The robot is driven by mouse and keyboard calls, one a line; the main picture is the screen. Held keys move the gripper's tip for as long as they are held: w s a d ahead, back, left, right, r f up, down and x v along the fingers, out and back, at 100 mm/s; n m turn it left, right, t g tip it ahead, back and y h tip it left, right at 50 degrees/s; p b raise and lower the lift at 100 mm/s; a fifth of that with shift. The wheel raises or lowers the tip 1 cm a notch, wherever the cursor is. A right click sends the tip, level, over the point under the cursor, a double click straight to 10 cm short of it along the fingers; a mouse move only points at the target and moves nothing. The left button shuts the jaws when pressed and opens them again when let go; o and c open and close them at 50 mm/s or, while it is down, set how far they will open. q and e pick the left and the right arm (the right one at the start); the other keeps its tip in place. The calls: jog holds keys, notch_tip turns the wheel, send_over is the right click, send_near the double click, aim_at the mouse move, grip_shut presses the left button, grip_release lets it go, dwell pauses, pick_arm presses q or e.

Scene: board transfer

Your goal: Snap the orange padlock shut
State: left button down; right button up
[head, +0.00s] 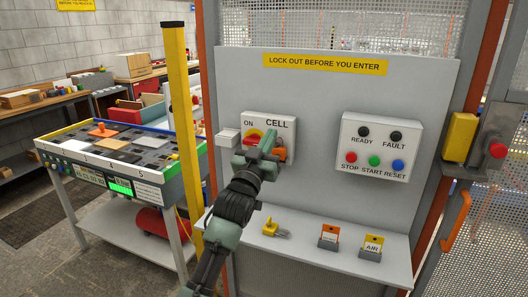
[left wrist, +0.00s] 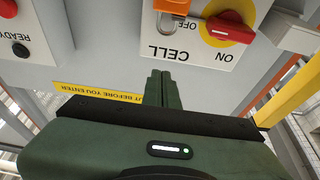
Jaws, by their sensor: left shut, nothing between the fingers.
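The orange padlock (head: 282,154) hangs at the lower right of the CELL switch box (head: 285,122), partly hidden by my left gripper in the head view. In the left wrist view, which is turned upside down, the padlock (left wrist: 172,7) shows at the top edge, cut off, beside the red and yellow switch knob (left wrist: 230,28). I cannot tell whether its shackle is seated. My left gripper (head: 268,142) is in front of the box; its fingers are together and empty in the left wrist view (left wrist: 160,76). My right gripper is not in view.
A button box (head: 380,173) is on the panel to the right. Below, a shelf (head: 310,262) holds a yellow padlock (head: 271,229) and two tag holders (head: 329,241), (head: 371,252). A yellow post (head: 182,120) and a workbench (head: 120,165) stand at the left.

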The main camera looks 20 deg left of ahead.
pick_arm(q)
jog(key=b+v, duration=0.1)
jog(key=v, duration=0.3)
jog(key=shift+s+a+f, duration=0.1)
jog(key=shift+s, duration=0.2)
